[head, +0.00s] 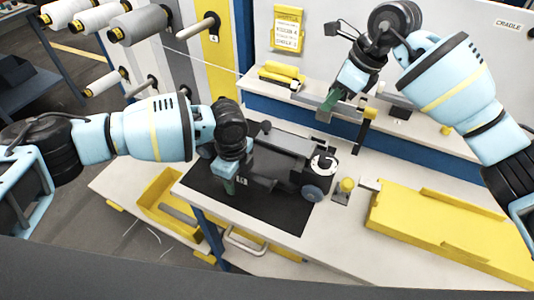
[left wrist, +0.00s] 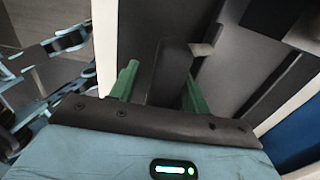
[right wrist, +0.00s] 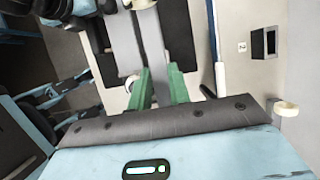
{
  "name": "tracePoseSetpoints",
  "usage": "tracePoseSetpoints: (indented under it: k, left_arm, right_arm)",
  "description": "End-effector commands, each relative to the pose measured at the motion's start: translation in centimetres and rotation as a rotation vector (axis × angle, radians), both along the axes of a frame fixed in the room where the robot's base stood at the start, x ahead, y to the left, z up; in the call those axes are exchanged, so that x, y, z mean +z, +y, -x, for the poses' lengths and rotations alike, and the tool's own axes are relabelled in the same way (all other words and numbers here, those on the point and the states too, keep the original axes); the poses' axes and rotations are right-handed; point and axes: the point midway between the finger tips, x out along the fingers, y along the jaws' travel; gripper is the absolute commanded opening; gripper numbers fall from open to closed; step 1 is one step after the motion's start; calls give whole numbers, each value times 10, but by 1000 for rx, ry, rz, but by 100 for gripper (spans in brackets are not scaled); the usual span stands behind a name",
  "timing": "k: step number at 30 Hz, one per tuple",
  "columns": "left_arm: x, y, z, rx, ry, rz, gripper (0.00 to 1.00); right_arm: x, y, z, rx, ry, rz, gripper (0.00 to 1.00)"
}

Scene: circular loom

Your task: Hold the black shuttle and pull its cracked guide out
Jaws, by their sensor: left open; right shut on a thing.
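The black shuttle (head: 285,160) lies on a dark mat on the bench in the head view, with wheels and a round white-and-black disc at its right end. My left gripper (head: 230,186) is at the shuttle's left front. In the left wrist view its green fingers (left wrist: 160,90) stand open on either side of a dark block (left wrist: 172,68) of the shuttle; contact cannot be told. My right gripper (head: 328,104) is raised away from the shuttle, near the back shelf. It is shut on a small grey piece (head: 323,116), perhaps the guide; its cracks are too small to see.
A yellow tray (head: 450,232) lies on the bench at the right. A yellow bin (head: 160,196) stands low at the left. A small yellow-topped part (head: 346,185) stands right of the shuttle. The back shelf (head: 420,122) holds yellow and dark items near my right gripper.

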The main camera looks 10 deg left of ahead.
Motion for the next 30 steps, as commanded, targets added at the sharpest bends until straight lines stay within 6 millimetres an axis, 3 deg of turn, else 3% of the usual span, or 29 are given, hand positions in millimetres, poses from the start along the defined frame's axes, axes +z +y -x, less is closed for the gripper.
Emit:
tracePoseSetpoints:
  k: [8, 21, 30]
  left_arm:
    - [11, 0, -1, 0, -3, 1, 47]
    - [91, 0, -1, 0, -4, 1, 47]
    - [119, 0, 0, 0, -1, 0, 47]
  right_arm:
    - [1, 0, 0, 1, -2, 0, 0]
    - [1, 0, 0, 1, -2, 0, 0]
    - [1, 0, 0, 0, -1, -1, 0]
